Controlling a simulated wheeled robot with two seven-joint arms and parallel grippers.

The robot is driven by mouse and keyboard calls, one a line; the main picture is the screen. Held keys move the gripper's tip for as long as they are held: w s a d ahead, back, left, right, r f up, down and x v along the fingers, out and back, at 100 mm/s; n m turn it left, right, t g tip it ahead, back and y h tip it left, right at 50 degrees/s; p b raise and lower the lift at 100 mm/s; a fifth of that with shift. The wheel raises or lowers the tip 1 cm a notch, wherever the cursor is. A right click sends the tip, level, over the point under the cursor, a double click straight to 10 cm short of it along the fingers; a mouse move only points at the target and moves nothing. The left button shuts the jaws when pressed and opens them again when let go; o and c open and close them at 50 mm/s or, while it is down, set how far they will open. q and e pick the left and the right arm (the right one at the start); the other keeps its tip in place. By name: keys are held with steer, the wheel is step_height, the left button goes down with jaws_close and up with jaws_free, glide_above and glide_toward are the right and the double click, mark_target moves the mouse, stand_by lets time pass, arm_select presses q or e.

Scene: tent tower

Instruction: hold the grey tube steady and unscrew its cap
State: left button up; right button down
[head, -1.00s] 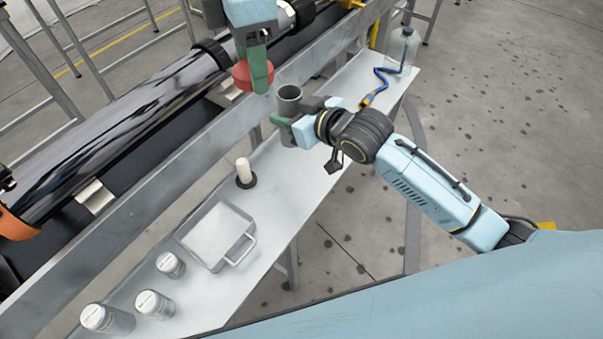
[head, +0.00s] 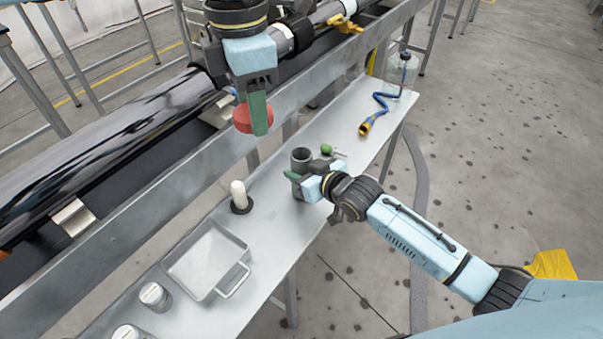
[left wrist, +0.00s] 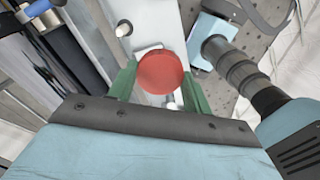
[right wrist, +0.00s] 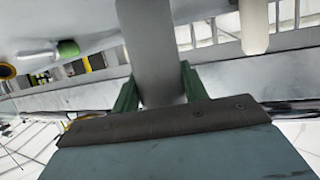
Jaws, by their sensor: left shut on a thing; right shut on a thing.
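The grey tube (head: 301,157) stands upright with its open top showing in the head view. My right gripper (head: 296,180) is shut around it; in the right wrist view the tube (right wrist: 150,45) runs between the green fingers. Whether its bottom touches the bench is hidden. The round red cap (head: 242,119) is off the tube, up and to the left of it. My left gripper (head: 256,113) is shut on the cap, which also shows between the fingers in the left wrist view (left wrist: 160,72).
A metal rail (head: 150,200) runs behind.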

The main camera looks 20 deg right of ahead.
steer(key=shift+f, duration=0.25)
steer(key=c, duration=0.8)
jaws_free()
steer(key=shift+o, duration=0.2)
